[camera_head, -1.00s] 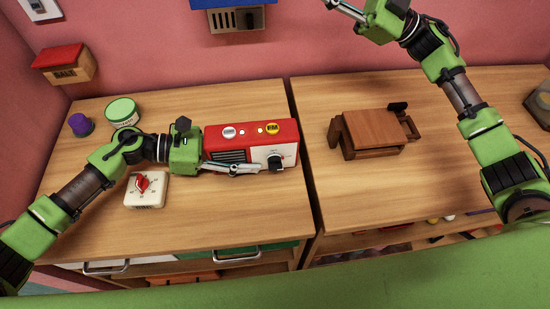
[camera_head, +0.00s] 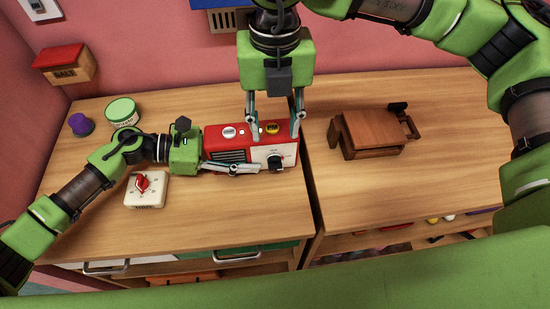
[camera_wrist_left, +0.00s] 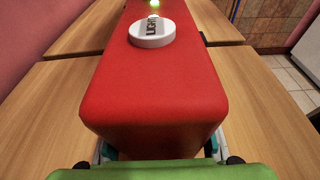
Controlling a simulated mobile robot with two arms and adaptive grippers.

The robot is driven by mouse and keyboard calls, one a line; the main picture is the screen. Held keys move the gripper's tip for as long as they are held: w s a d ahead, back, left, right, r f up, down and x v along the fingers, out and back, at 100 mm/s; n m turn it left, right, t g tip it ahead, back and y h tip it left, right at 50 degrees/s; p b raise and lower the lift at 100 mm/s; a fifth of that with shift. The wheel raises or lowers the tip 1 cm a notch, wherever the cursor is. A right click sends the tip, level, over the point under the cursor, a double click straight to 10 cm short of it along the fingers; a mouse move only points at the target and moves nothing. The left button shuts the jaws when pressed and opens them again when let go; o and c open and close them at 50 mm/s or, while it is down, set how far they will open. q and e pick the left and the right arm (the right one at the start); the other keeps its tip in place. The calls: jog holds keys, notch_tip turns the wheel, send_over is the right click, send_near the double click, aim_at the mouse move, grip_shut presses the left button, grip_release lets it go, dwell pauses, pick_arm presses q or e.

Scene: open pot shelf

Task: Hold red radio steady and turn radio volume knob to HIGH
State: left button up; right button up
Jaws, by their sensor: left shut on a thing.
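The red radio (camera_head: 213,134) stands on the left counter, with a white front panel and a dark volume knob (camera_head: 276,162) at its lower right. Its red top (camera_wrist_left: 165,80) fills the left wrist view, with a white "LIGHT" button (camera_wrist_left: 152,31). My left gripper (camera_head: 238,166) is shut on the radio from its left end. My right gripper (camera_head: 274,124) is open and points down over the radio's right half. Its fingers are spread, apart from the knob.
A brown wooden object (camera_head: 372,132) sits on the right counter, past a narrow gap.

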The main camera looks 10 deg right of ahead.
aim_at(275, 164)
notch_tip(275, 164, down, 12)
jog(key=shift+r, duration=0.1)
dwell(0.5)
grip_shut()
